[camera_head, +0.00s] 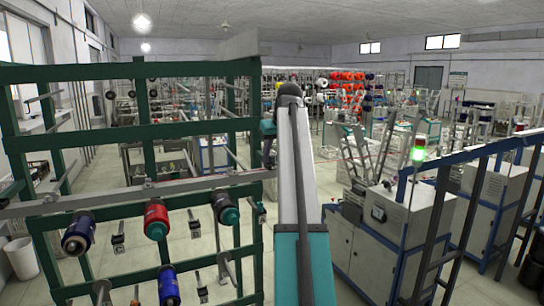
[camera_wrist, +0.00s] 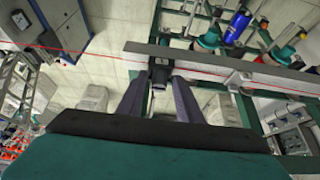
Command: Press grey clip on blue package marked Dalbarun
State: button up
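In the wrist view my gripper (camera_wrist: 160,80) has its two dark fingers apart. A small dark block (camera_wrist: 161,73) on the pale rail shows between the fingertips; contact cannot be told. A blue package (camera_wrist: 238,24) sits on the frame at the upper right of the wrist view. In the head view, one blue package (camera_head: 79,234) hangs on the green rack at the left and another blue package (camera_head: 168,286) is lower down. Small grey clips (camera_head: 118,238) show beside the packages. No marking such as Dalbarun is legible.
The green rack (camera_head: 100,73) fills the left of the head view, with a red package (camera_head: 156,219) and a teal-ended one (camera_head: 226,209). A grey machine cabinet (camera_head: 380,235) with a green lamp stands at the right.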

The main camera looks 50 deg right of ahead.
jog(key=shift+c, duration=0.2)
grip_shut()
jog(key=shift+s+r+p, duration=0.15)
jog(key=shift+r+p, duration=0.4)
jog(key=shift+r, duration=1.7)
